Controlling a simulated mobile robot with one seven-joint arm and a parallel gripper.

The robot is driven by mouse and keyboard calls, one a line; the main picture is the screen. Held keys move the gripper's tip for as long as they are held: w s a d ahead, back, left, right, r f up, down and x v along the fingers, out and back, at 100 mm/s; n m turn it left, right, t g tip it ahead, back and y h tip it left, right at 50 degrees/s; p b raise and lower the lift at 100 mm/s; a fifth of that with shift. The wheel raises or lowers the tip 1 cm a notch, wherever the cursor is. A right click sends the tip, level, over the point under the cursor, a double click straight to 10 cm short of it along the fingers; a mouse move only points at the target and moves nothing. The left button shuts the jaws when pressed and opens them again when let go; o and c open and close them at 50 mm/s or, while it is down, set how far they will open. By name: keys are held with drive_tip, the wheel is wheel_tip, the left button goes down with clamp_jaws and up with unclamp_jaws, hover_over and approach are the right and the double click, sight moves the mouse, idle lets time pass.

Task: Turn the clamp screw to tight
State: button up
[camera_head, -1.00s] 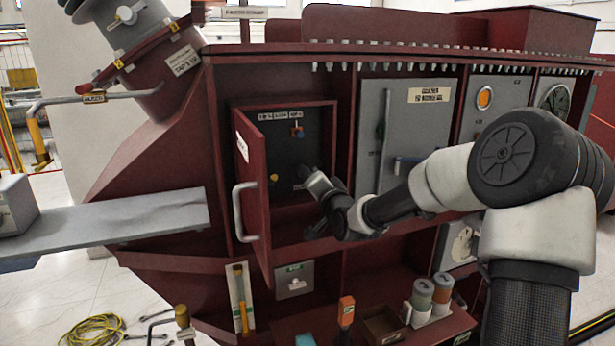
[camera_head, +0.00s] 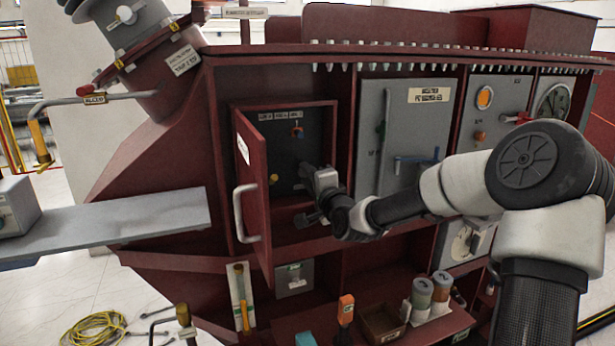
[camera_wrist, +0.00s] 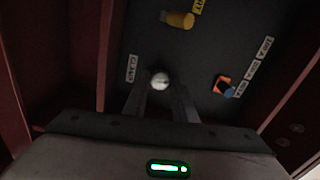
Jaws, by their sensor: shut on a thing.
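The clamp screw (camera_wrist: 160,81) shows in the wrist view as a round, pale metal head on a dark panel, beside a small white label (camera_wrist: 132,68). My gripper (camera_wrist: 160,88) has its two fingers closed around this head, one on each side. The screw's shaft and any tight mark cannot be made out. In the head view my gripper (camera_head: 306,172) reaches into the open red cabinet (camera_head: 285,104) and touches the back panel region. There the screw is hidden behind the fingers.
A yellow knob (camera_wrist: 181,20) and an orange-and-blue knob (camera_wrist: 223,86) sit near the screw on the same panel. The cabinet's red door (camera_head: 254,190) stands open on the left, with a grey handle (camera_head: 240,212). Red cabinet walls closely frame the gripper.

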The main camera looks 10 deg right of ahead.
drive_tip(key=o, duration=1)
drive_tip(key=shift+o, duration=0.2)
drive_tip(key=shift+s, duration=0.1)
drive_tip(key=s+d+p, duration=0.1)
drive_tip(key=s+d, duration=0.2)
drive_tip(key=s, duration=1.4)
drive_tip(key=shift+d+p, duration=0.15)
drive_tip(key=shift+p, duration=0.25)
